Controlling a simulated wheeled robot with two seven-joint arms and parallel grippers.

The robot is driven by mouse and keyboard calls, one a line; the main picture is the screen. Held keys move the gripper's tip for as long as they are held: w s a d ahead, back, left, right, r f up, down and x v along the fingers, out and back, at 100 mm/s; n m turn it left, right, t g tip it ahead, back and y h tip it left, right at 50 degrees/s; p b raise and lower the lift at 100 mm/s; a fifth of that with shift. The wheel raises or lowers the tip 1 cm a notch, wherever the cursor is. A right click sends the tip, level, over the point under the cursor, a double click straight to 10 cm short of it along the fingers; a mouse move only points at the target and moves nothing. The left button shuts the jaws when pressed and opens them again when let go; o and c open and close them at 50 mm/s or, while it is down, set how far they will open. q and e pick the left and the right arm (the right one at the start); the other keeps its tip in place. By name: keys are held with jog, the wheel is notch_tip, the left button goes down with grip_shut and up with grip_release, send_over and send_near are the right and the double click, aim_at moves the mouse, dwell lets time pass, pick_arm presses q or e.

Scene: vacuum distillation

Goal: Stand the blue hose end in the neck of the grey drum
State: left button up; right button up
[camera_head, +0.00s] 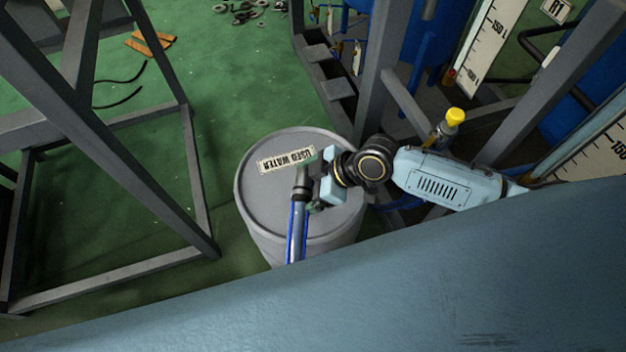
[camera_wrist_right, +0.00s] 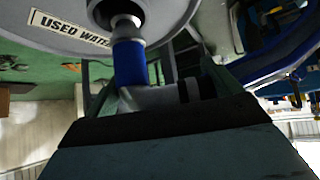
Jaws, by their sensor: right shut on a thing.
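The grey drum (camera_head: 262,205) stands upright on the green floor, its lid labelled "USED WATER". Its lid also shows at the top of the right wrist view (camera_wrist_right: 175,14). My right gripper (camera_head: 312,192) is over the drum's right part, shut on the blue hose (camera_head: 291,240). In the right wrist view the hose (camera_wrist_right: 129,62) ends in a silver tip (camera_wrist_right: 124,27), which overlaps a dark round opening in the lid, the neck (camera_wrist_right: 105,12). I cannot tell whether the tip is inside it or just above it. My left gripper is not in view.
A grey metal frame (camera_head: 188,150) stands left of the drum. Posts and blue vessels (camera_head: 357,38) stand behind and right, with a yellow-capped fitting (camera_head: 456,116) near my right arm. Loose parts (camera_head: 245,10) lie at the back.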

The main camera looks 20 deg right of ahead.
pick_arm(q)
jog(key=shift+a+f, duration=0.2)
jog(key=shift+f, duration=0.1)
pick_arm(e)
jog(key=shift+d+f, duration=0.15)
jog(key=shift+d, duration=0.05)
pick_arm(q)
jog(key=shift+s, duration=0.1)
pick_arm(e)
jog(key=shift+d, duration=0.35)
jog(key=shift+a, duration=0.1)
dwell(0.6)
